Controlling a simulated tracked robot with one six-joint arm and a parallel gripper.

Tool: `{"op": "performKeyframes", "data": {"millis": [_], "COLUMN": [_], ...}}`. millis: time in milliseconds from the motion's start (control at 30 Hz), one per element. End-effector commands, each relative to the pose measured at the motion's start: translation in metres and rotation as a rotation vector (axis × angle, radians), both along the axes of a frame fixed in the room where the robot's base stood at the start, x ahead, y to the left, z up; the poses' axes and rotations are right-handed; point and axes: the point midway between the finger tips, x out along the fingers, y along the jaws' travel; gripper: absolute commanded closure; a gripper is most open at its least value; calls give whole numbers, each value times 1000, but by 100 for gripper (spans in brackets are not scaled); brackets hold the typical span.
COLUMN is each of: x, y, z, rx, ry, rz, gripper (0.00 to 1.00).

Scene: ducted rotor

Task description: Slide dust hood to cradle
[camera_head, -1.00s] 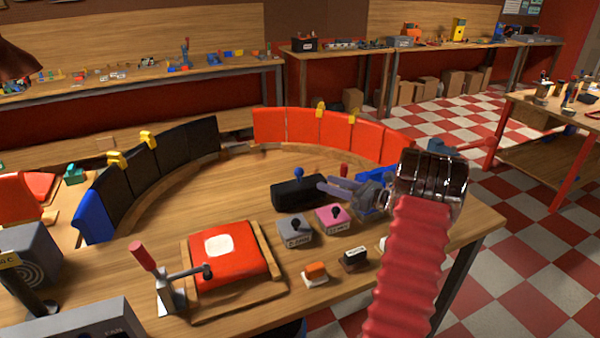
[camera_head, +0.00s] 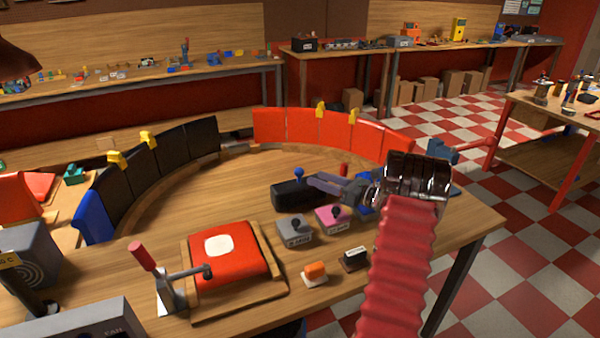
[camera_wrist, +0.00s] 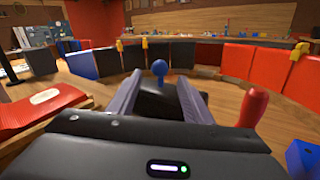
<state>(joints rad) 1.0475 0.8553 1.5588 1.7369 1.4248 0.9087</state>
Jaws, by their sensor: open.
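A black box (camera_head: 292,195) with a blue ball knob (camera_head: 299,173) stands on the wooden bench; it may be the dust hood, but I cannot tell. My gripper (camera_head: 316,181) is open and empty, just right of the box in the head view. In the wrist view its two fingers point towards the box (camera_wrist: 155,98), with the blue knob (camera_wrist: 159,66) showing between them, beyond the tips. A red pad with a white patch (camera_head: 235,262) lies in a wooden frame (camera_head: 262,292) at the front left. I cannot tell which part is the cradle.
A red-handled clamp (camera_head: 170,285) stands at the frame's left. Grey (camera_head: 295,230) and pink (camera_head: 333,217) switch boxes sit in front of the gripper. A red upright handle (camera_wrist: 254,106) is close on its right. Curved red panels (camera_head: 330,130) line the back; the bench middle is clear.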

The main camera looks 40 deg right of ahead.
Motion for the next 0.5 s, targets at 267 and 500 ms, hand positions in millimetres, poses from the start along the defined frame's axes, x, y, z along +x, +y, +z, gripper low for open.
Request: {"op": "performKeyframes", "data": {"millis": [267,500], "x": [42,74], "y": [14,24], "z": [0,0], "rx": [-1,-2], "ry": [0,-1], "rz": [2,2], "gripper": [54,54]}}
